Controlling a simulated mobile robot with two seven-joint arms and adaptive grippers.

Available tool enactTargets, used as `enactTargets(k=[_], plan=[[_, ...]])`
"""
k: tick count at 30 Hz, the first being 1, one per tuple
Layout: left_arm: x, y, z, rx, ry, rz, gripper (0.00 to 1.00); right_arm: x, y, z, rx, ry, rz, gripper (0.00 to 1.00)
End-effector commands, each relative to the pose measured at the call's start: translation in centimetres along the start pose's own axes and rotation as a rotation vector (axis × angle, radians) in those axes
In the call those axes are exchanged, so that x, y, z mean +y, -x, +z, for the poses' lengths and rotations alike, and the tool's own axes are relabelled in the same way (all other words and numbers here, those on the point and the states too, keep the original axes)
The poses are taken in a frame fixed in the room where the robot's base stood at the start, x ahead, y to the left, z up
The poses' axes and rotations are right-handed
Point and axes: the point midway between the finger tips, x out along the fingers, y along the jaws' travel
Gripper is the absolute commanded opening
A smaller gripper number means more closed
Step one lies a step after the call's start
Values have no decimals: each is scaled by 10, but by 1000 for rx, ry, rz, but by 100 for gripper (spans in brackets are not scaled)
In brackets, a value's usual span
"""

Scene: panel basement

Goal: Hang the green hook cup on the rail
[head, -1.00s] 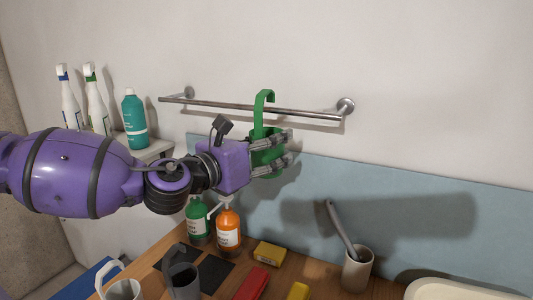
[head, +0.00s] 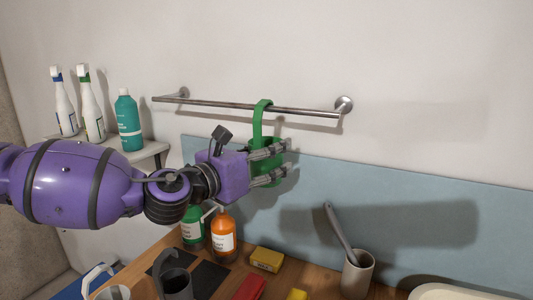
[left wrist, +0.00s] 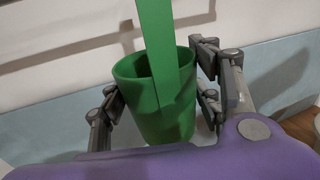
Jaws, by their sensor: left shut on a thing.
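The green hook cup (head: 266,168) is upright in my left gripper (head: 268,163), whose fingers close on the cup's body. Its hook strap rises to the metal rail (head: 240,106), and the curved top shows at rail height, right of the rail's middle. I cannot tell whether the hook bears on the rail. In the left wrist view the green cup (left wrist: 165,100) sits between the two fingers of the left gripper (left wrist: 165,95), and its strap runs up out of frame. My right gripper is not in view.
A shelf (head: 140,152) at left holds a teal bottle (head: 128,120) and two white bottles. The wooden counter (head: 215,290) below carries an orange bottle (head: 223,238), a green bottle, a grey hook cup (head: 176,283), a yellow box (head: 267,259) and a beige cup (head: 357,272) with a brush.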

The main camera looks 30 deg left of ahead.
Motion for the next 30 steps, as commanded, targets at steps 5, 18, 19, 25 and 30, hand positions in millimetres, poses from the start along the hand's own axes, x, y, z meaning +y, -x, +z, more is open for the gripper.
enactTargets(k=[5, 18, 19, 25, 30], plan=[[0, 0, 0, 0, 0, 0, 76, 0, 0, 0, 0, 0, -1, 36], [0, 1, 0, 1, -4, 1, 81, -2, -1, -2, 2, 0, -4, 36], [0, 2, 0, 2, -4, 2, 81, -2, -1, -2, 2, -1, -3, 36], [1, 12, 0, 4, -13, 7, 81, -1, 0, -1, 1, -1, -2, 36], [0, 26, 0, 4, -10, 0, 81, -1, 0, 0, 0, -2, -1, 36]])
